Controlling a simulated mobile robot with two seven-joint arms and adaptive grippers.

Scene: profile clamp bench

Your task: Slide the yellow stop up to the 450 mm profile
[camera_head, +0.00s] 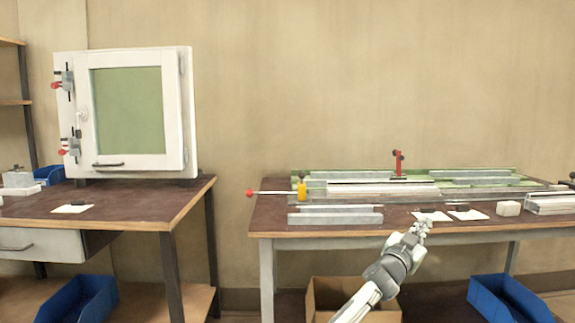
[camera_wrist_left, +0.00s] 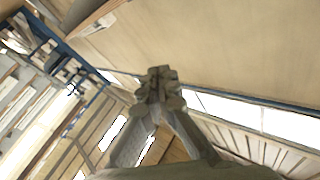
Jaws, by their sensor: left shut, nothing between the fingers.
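The yellow stop (camera_head: 301,190) stands upright at the left end of the clamp rail on the right-hand bench, beside a rod with a red knob (camera_head: 250,192). Several grey profiles lie there: one on the rail right of the stop (camera_head: 382,188), one along the front (camera_head: 335,216), others on a green surface behind. I cannot read which is 450 mm. My left gripper (camera_head: 421,228) is at the bench's front edge, right of and apart from the stop. It is shut and empty; its closed fingers also show in the left wrist view (camera_wrist_left: 158,82). My right gripper is out of view.
A red clamp (camera_head: 398,162) rises behind the rail. White papers (camera_head: 467,214) and a pale block (camera_head: 508,208) lie on the bench front (camera_head: 275,222). A cardboard box (camera_head: 330,295) and a blue bin (camera_head: 510,298) are below. A separate bench with a white cabinet (camera_head: 188,110) stands left.

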